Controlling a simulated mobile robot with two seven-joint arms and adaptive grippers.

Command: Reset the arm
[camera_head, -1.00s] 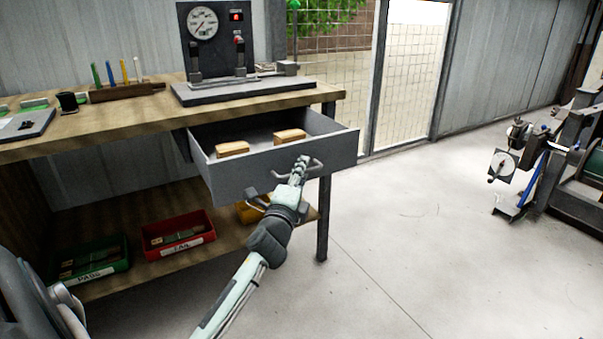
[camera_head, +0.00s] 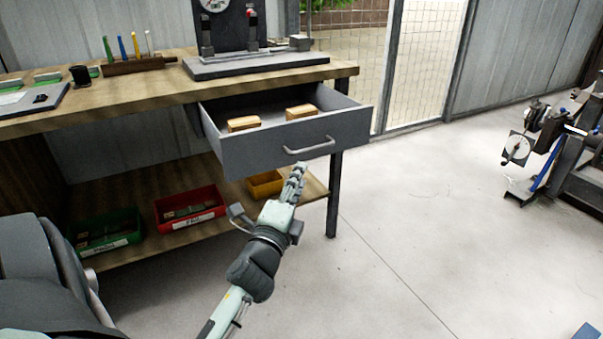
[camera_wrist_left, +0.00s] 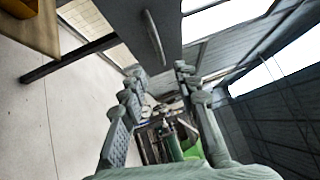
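My left gripper (camera_head: 294,182) is just below and in front of the open drawer (camera_head: 255,150), apart from its handle (camera_head: 309,146). In the left wrist view my left gripper (camera_wrist_left: 160,82) has its fingers spread with nothing between them. The drawer handle (camera_wrist_left: 154,38) shows there beyond the fingertips, on the grey drawer front. My left arm reaches up from the bottom of the head view.
The drawer sticks out from the workbench (camera_head: 130,100) and holds two tan blocks (camera_head: 243,124). A green bin (camera_head: 105,232), a red bin (camera_head: 190,208) and a yellow bin (camera_head: 265,184) stand on the lower shelf.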

